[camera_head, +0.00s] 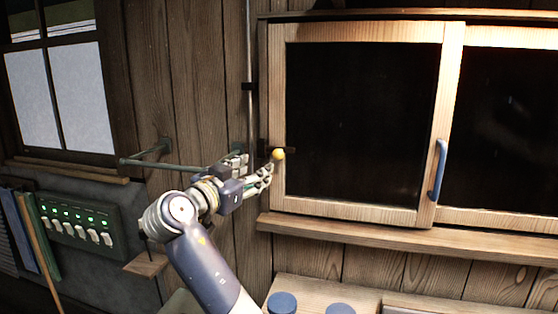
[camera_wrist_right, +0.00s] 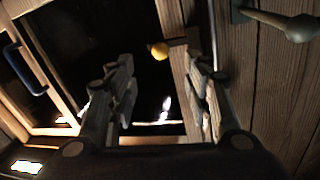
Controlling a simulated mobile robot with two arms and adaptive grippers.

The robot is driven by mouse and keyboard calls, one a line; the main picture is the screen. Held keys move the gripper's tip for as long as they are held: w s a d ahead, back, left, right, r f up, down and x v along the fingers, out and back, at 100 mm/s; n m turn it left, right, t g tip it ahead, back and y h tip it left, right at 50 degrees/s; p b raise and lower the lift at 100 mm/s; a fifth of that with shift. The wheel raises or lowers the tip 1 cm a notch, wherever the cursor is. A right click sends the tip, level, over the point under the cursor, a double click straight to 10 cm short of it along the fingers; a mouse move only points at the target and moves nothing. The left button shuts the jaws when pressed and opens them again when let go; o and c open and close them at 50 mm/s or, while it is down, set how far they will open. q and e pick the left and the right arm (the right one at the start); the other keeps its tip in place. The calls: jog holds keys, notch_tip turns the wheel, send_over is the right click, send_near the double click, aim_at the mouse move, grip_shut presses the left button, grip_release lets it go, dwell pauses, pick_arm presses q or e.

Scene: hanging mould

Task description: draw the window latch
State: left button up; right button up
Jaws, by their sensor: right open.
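The window latch shows as a small yellow knob (camera_head: 278,154) with a dark bar beside it, at the left edge of the wooden-framed window (camera_head: 360,215). My right gripper (camera_head: 257,167) is open and empty, just left of and slightly below the knob. In the right wrist view the knob (camera_wrist_right: 159,51) appears ahead, in the gap between the two fingers (camera_wrist_right: 160,72), and looks apart from them. The dark bar runs right from the knob and is partly hidden by the right-hand finger. My left gripper is not in view.
A blue handle (camera_head: 438,170) stands on the window's right upright. A wooden sill (camera_head: 400,238) runs below. A green metal bar (camera_head: 150,163) sticks out at the left, near my right wrist. A switch panel (camera_head: 80,220) with green lights hangs lower left. A vertical rod (camera_head: 249,60) rises above the gripper.

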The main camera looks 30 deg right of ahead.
aim_at(275, 156)
jog(key=p+x, duration=0.1)
jog(key=x, duration=0.2)
jog(key=p+x, duration=0.2)
jog(key=x, duration=0.1)
jog(key=r+p+x, duration=0.1)
jog(key=p+x, duration=0.1)
jog(key=x, duration=0.2)
jog(key=shift+s, duration=0.15)
jog(key=shift+w+d+f, duration=0.1)
jog(key=shift+w+d, duration=0.15)
jog(key=shift+d, duration=0.1)
